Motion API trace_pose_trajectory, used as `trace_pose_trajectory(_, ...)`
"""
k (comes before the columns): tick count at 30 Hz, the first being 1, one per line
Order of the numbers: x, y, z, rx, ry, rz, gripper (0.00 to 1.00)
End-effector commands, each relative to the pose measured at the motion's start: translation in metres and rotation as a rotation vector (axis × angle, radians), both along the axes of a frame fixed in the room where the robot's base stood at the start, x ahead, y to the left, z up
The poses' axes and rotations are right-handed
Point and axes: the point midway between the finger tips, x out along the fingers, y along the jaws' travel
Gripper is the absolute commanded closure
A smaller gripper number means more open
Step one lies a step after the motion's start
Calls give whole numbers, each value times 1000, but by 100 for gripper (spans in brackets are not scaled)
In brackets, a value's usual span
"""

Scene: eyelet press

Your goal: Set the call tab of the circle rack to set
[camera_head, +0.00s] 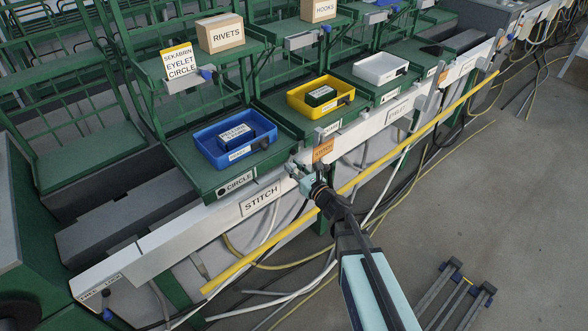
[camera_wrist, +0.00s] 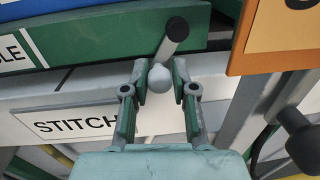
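In the wrist view, the circle rack's green shelf front (camera_wrist: 110,40) carries a partly cropped label ending in "LE"; the head view shows the full CIRCLE label (camera_head: 235,184). A pale round knob (camera_wrist: 159,79) sits by a grey rod (camera_wrist: 172,38) with a dark end, at the shelf's right end. I cannot tell how the two are joined, or read the tab's position. My gripper (camera_wrist: 160,84) has its fingers drawn in on both sides of the knob, apparently touching it. In the head view, my gripper (camera_head: 296,171) is at that shelf corner, partly hiding the knob.
A white STITCH label (camera_wrist: 75,122) is on the rail below. An orange sign (camera_head: 323,150) on a post stands close right of my gripper. A dark knob (camera_wrist: 302,140) juts out at the wrist view's right. A blue bin (camera_head: 235,142) sits on the shelf.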

Motion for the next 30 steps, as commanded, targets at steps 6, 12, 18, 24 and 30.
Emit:
trace_pose_trajectory(6, 1, 1, 0, 1, -1, 1, 51)
trace_pose_trajectory(12, 0, 0, 0, 1, 0, 1, 51)
trace_pose_trajectory(18, -14, -11, 0, 1, 1, -1, 51)
trace_pose_trajectory(24, -44, -35, 0, 1, 1, -2, 51)
trace_pose_trajectory(30, -72, -57, 0, 1, 0, -1, 51)
